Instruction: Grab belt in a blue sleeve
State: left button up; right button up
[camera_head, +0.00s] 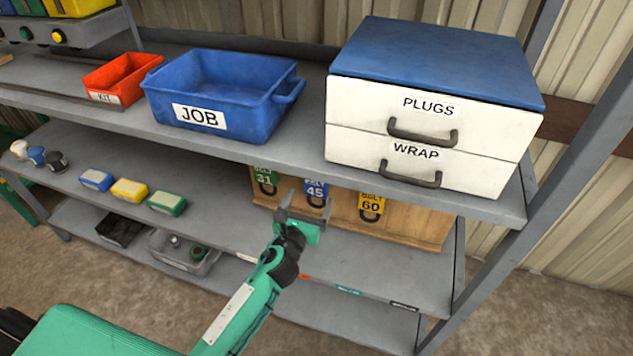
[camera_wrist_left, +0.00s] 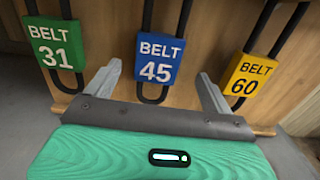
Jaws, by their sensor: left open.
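The belt in a blue sleeve, marked BELT 45 (camera_wrist_left: 160,58), hangs on the wooden board between two others. It also shows in the head view (camera_head: 315,190), partly hidden by my gripper. My left gripper (camera_head: 304,208) is open in front of it. In the left wrist view the two fingers of my left gripper (camera_wrist_left: 158,85) stand apart, one on each side of the blue sleeve's lower loop, with nothing seen held. A green-sleeved belt marked 31 (camera_wrist_left: 55,42) hangs to the left. A yellow-sleeved belt marked 60 (camera_wrist_left: 246,75) hangs to the right.
The upper shelf, just above the belts, holds a blue JOB bin (camera_head: 215,95), a red KIT bin (camera_head: 122,78) and a PLUGS and WRAP drawer cabinet (camera_head: 430,90). Small coloured boxes (camera_head: 130,190) lie left on the middle shelf. A steel post (camera_head: 530,190) stands at the right.

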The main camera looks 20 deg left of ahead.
aim_at(315, 187)
pick_arm(q)
jog(key=w, duration=0.5)
jog(key=shift+w, duration=0.1)
jog(key=c, duration=1.1)
